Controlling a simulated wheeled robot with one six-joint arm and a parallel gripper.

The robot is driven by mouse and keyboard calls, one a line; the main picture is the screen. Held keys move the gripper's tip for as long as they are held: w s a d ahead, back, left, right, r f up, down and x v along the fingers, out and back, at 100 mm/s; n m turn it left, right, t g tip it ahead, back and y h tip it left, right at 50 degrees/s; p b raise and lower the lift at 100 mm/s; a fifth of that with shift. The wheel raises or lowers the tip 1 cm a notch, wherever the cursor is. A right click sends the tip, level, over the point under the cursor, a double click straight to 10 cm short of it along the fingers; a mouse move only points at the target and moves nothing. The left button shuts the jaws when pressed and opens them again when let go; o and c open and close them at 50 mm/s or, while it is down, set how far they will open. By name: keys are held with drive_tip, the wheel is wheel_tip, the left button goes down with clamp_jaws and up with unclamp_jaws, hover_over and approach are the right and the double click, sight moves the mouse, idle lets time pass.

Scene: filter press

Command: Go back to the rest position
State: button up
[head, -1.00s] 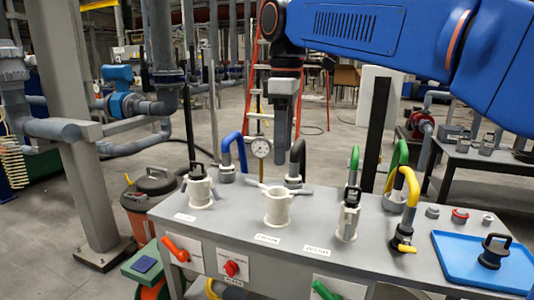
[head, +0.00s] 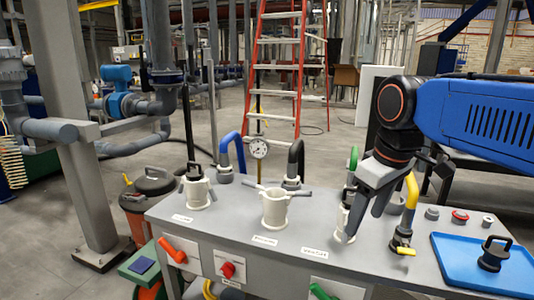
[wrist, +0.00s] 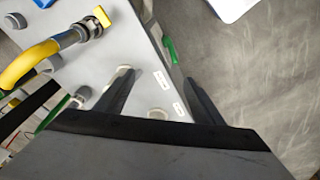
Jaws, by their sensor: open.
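My gripper (head: 365,215) hangs from the blue arm at the right of the head view, low over the right part of the grey bench (head: 225,225). It is in front of the right white socket and hides much of it. Its two fingers are apart with nothing between them. In the wrist view the gripper's fingers (wrist: 160,100) are spread, with the bench top (wrist: 125,45) and its white labels behind them.
The middle white cup (head: 275,208) is empty; the left one (head: 197,190) holds a black-handled piece. A yellow hose (head: 411,190) stands close right of my gripper. A blue tray (head: 460,262) with a black-handled piece (head: 494,254) lies at the right. An orange ladder (head: 277,70) stands behind.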

drive_tip(key=s+d+f+m+t, duration=0.1)
drive_tip(key=s+d+f+m, duration=0.2)
drive_tip(key=f, duration=0.5)
drive_tip(key=s+d+f+m+t, duration=0.1)
drive_tip(key=s+d+f+m, duration=0.3)
drive_tip(key=s+f, duration=0.4)
drive_tip(key=shift+d+h, duration=0.3)
drive_tip(key=shift+d, duration=0.4)
drive_tip(key=shift+a, duration=0.2)
